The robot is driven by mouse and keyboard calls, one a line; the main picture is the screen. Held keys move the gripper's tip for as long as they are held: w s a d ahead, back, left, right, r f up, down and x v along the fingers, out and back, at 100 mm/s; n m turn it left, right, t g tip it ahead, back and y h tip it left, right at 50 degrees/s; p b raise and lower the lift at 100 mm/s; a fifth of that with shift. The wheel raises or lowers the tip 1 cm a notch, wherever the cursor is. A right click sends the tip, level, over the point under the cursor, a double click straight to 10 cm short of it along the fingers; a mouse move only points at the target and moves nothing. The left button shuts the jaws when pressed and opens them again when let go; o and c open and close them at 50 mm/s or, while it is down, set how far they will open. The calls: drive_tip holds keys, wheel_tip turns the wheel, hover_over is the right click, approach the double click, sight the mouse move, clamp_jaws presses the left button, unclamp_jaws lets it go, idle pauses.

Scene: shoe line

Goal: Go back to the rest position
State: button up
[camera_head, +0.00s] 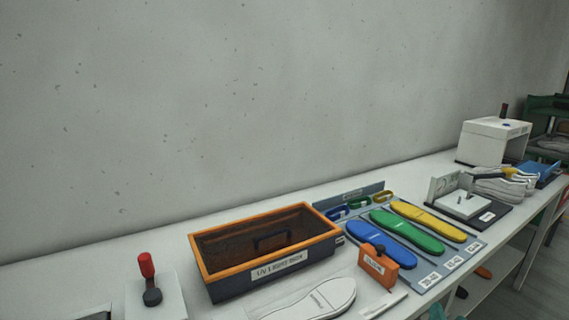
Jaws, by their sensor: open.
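My gripper is not in view in the head camera view, and I see no part of my arm that I can be sure of. The workbench (100,245) runs from the lower left to the far right along a grey wall. An orange-rimmed dark box (255,288) with a white label stands on it, and a dark handle shows inside. A white sole (318,303) lies in front of the box. Blue (378,243), green (405,231) and yellow (427,219) soles lie side by side on a grey-blue labelled board (462,252).
An orange block (378,267) stands by the blue sole. A red-knobbed lever (147,266) is at the lower left. A white press-like fixture (464,204), a white machine (493,141) and pale shoes (499,187) are at the right. Open floor (535,268) shows at the lower right.

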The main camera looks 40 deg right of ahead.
drive_tip(key=w+a+f+m+g+y, duration=0.3)
drive_tip(key=a+f+m+y, duration=0.45)
drive_tip(key=f+m, duration=0.4)
drive_tip(key=s+a+f+m+g+y, duration=0.1)
drive_tip(key=a+f+m+g+y, duration=0.1)
drive_tip(key=a, duration=0.7)
drive_tip(key=s+a+f+m+g+y, duration=0.1)
drive_tip(key=a+f+m+g+y, duration=0.1)
drive_tip(key=a+f+m+y, duration=0.3)
drive_tip(key=a+m, duration=0.1)
drive_tip(key=a, duration=0.3)
drive_tip(key=shift+s+f, duration=0.3)
drive_tip(key=shift+d, duration=0.1)
